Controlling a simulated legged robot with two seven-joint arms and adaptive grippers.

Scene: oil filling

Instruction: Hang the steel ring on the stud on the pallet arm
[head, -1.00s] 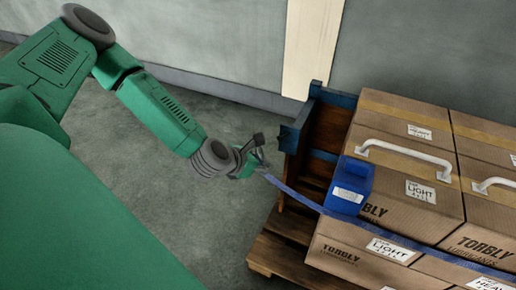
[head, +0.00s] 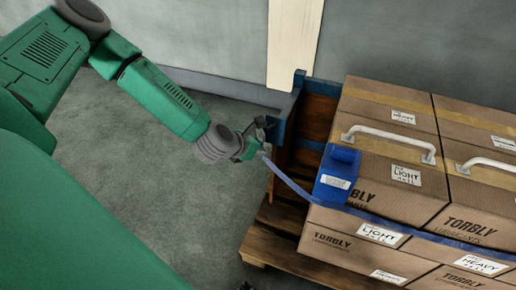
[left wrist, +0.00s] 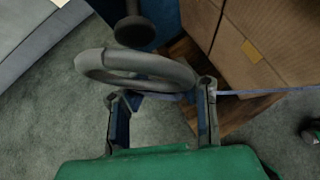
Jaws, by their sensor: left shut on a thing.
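My left gripper (head: 258,140) is beside the front-left corner of the pallet's blue arm (head: 284,122). In the left wrist view my left gripper (left wrist: 162,100) is shut on the grey steel ring (left wrist: 135,68), which sits tilted at the fingertips. The dark round-headed stud (left wrist: 134,30) is just beyond the ring. The ring appears apart from the stud's head, and I cannot tell whether they overlap in depth. In the head view the ring is too small to make out clearly.
Brown cartons (head: 390,185) with white handles stand on a wooden pallet (head: 275,240). Open grey floor (head: 150,200) lies left of the pallet. A small dark thing (left wrist: 312,130) at the wrist view's right edge is unclear.

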